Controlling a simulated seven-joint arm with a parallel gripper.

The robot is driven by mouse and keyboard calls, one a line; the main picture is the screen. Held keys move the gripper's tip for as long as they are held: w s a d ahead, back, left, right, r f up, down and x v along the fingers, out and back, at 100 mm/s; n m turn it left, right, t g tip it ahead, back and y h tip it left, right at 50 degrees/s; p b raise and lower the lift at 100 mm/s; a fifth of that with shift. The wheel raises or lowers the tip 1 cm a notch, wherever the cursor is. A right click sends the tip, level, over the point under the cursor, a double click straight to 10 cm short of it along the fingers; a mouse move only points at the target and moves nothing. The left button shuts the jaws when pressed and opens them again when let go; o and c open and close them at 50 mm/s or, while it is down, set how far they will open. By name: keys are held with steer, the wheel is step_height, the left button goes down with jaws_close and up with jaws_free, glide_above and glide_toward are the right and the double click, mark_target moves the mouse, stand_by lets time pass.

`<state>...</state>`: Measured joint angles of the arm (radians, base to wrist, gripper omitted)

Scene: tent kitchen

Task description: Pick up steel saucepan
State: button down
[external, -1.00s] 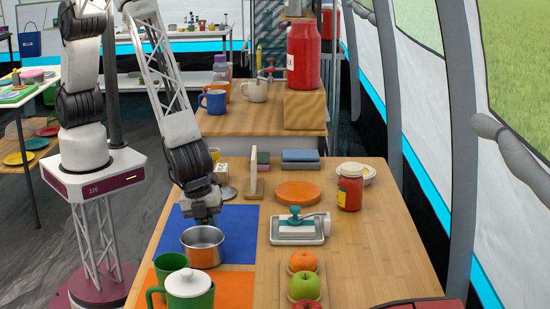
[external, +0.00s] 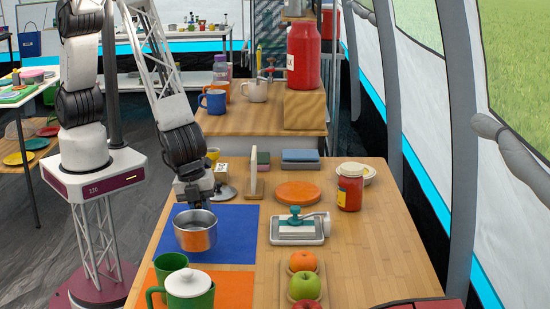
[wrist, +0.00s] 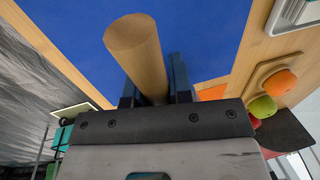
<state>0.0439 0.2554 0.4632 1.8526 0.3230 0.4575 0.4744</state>
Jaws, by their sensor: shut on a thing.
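The steel saucepan (external: 196,239) is a shiny round pan, held upright or nearly so above the blue mat (external: 238,232) in the external view. My gripper (external: 193,203) is at the pan's far side, pointing down. In the wrist view, my gripper's dark fingers (wrist: 154,84) are on both sides of a tan round-ended rod (wrist: 135,45), which looks like the pan's handle. The pan's body cannot be made out in the wrist view. In the external view, the grip itself is partly hidden by the pan's rim.
A green mug (external: 170,264) and a white-lidded green pot (external: 190,284) stand near the pan by the orange mat (external: 239,286). A butter dish (external: 298,237), a fruit tray (external: 290,271) and a red jar (external: 350,187) are to the right. Bare wood (external: 375,250) lies at right.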

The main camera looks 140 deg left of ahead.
steer(key=shift+s+r, duration=0.2)
steer(key=shift+s, duration=2.05)
steer(key=shift+s+r, duration=0.25)
steer(key=shift+s, duration=1.95)
steer(key=shift+s+r, duration=0.2)
steer(key=shift+s, duration=2.05)
steer(key=shift+s, duration=0.15)
